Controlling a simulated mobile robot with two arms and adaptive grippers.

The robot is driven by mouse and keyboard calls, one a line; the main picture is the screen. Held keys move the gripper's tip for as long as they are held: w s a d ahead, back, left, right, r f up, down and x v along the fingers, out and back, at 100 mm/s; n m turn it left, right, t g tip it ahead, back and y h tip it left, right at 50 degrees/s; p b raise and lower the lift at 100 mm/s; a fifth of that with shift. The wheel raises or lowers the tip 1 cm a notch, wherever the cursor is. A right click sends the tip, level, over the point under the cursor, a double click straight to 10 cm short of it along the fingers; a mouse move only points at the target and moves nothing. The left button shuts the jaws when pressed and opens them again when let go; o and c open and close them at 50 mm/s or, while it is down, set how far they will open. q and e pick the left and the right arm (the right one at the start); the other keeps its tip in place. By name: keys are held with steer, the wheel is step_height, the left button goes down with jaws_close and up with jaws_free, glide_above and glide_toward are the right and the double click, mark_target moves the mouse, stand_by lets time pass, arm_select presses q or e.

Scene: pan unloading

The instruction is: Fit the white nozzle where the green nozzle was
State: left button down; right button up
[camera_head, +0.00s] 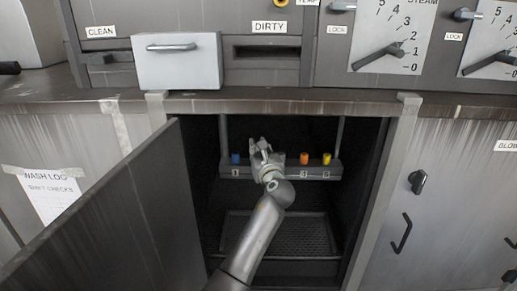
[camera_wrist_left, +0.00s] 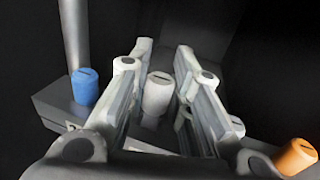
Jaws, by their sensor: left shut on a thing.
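The white nozzle (camera_wrist_left: 157,95) stands upright between the two fingers of my left gripper (camera_wrist_left: 160,85) in the left wrist view. In the head view that gripper (camera_head: 263,150) is inside the open cabinet, at the rail (camera_head: 285,172), between the blue nozzle (camera_head: 235,158) and the orange nozzle (camera_head: 304,158). The gripper is shut on the white nozzle. The nozzle's lower end is near the rail; I cannot tell whether it sits in a socket. No green nozzle is visible. My right gripper is not in view.
A yellow nozzle (camera_head: 327,159) stands right of the orange one. The cabinet door (camera_head: 110,215) is swung open at the left. A grey drawer (camera_head: 180,62) sticks out above the cabinet. A ribbed tray (camera_head: 310,235) lies on the cabinet floor.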

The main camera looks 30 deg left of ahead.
arm_select(q)
steer(key=shift+f+b, duration=0.35)
steer(key=shift+f, duration=0.7)
stand_by(0.4)
steer(key=c, duration=1.2)
jaws_free()
steer(key=shift+c, duration=0.2)
steer(key=v, duration=1.2)
steer(key=shift+d, duration=0.1)
